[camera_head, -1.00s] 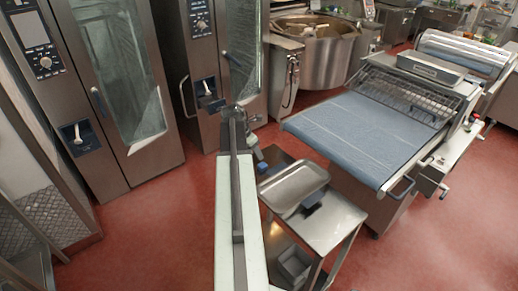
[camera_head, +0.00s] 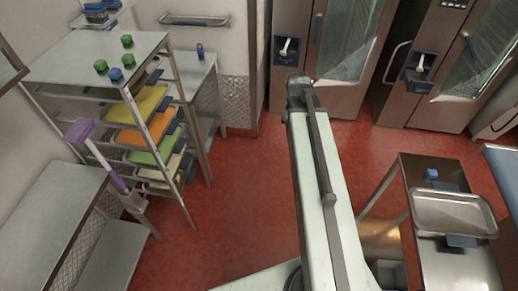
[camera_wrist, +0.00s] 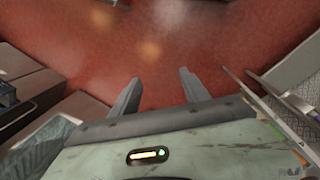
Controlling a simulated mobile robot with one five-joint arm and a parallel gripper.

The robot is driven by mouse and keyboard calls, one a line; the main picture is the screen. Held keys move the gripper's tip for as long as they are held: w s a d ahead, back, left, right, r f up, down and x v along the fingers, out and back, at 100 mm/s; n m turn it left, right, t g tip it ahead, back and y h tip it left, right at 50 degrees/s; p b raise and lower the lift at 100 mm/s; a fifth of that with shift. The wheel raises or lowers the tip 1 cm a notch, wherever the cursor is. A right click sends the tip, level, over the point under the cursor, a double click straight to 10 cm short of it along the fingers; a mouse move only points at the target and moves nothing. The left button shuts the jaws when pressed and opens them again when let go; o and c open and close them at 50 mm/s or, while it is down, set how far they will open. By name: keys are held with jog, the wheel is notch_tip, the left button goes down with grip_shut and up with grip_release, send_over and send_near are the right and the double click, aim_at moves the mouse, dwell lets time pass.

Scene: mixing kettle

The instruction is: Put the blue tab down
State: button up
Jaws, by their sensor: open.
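My gripper (camera_wrist: 158,92) is open in the wrist view, with two dark fingers apart and nothing between them. A small blue block (camera_head: 431,174) sits on the cart behind that tray. I cannot tell which is the task's blue tab. My gripper is well left of the cart, and its fingers are hidden in the head view.
A rack at left holds colored trays (camera_head: 150,105) with dark blue tabs. Green cubes (camera_head: 127,40) and a blue cube (camera_head: 115,75) stand on its top. Steel ovens (camera_head: 320,40) line the back. The red floor (camera_head: 230,200) between rack and arm is clear.

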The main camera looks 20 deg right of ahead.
jog(key=s+a+m+y, duration=0.1)
jog(key=a+m, duration=0.2)
jog(key=a, duration=1.8)
jog(key=shift+s+m, duration=0.3)
jog(key=shift+s, duration=0.05)
jog(key=shift+o, duration=0.5)
